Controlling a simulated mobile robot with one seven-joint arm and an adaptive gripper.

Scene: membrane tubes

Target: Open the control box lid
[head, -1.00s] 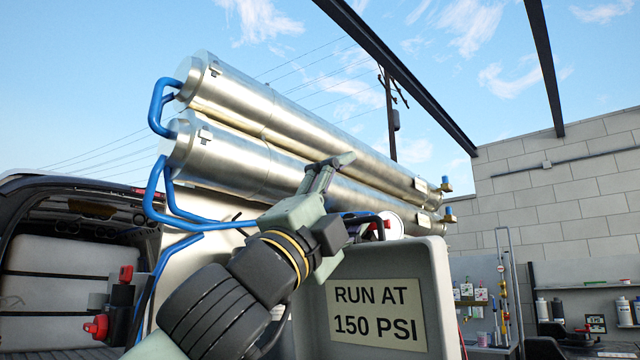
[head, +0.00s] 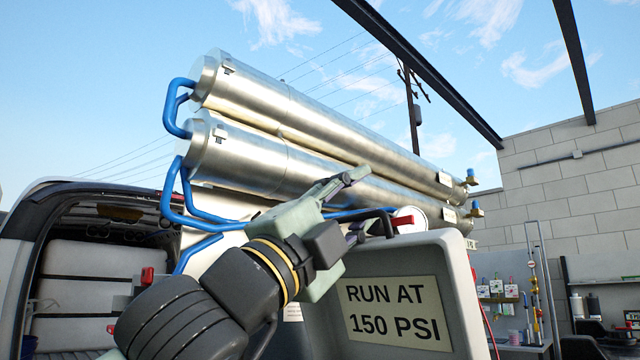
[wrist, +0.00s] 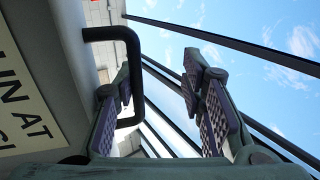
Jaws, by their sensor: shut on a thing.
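The control box lid (head: 425,262) is a light grey panel with a rounded rim, tilted upright at the lower middle of the head view. It bears a cream label (head: 397,312) reading "RUN AT 150 PSI". A black bent bar handle (head: 380,214) stands at its upper edge; the handle also shows in the wrist view (wrist: 134,72). My gripper (head: 352,205) is at this handle. The box body is hidden.
Two long steel tubes (head: 300,125) with blue hoses (head: 170,112) lie behind the lid. An open van (head: 30,240) stands at left. A block wall (head: 570,190) and shelves are at right. Dark overhead beams (head: 430,80) cross the sky.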

